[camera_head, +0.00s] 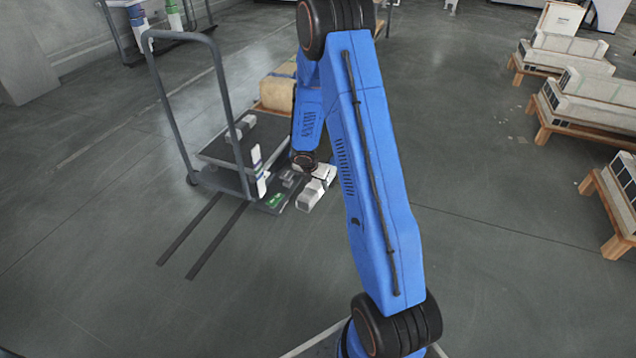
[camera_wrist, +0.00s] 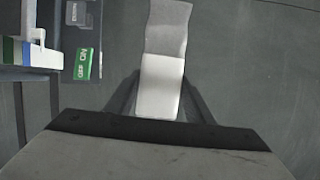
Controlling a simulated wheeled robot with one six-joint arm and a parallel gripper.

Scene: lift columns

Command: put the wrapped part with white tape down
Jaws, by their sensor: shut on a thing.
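My gripper (camera_wrist: 160,98) is shut on a wrapped part (camera_wrist: 165,62), which sits between the two fingers in the wrist view. The part is pale, with a white lower section and a greyish wrapped far end. In the head view the part (camera_head: 316,190) hangs at the end of my blue arm, just right of the near end of a dark cart (camera_head: 222,180). In the wrist view it shows against the grey floor, right of the cart's deck edge (camera_wrist: 96,45). I cannot tell its height. My gripper is partly hidden by my arm in the head view.
On the cart are a pale wrapped part (camera_head: 240,128), a part with blue tape (camera_head: 258,172) and a cardboard box (camera_head: 278,92). A green label (camera_head: 274,201) marks the near corner. The tall handle (camera_head: 165,85) rises at left. Loaded wooden pallets (camera_head: 590,110) stand at right.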

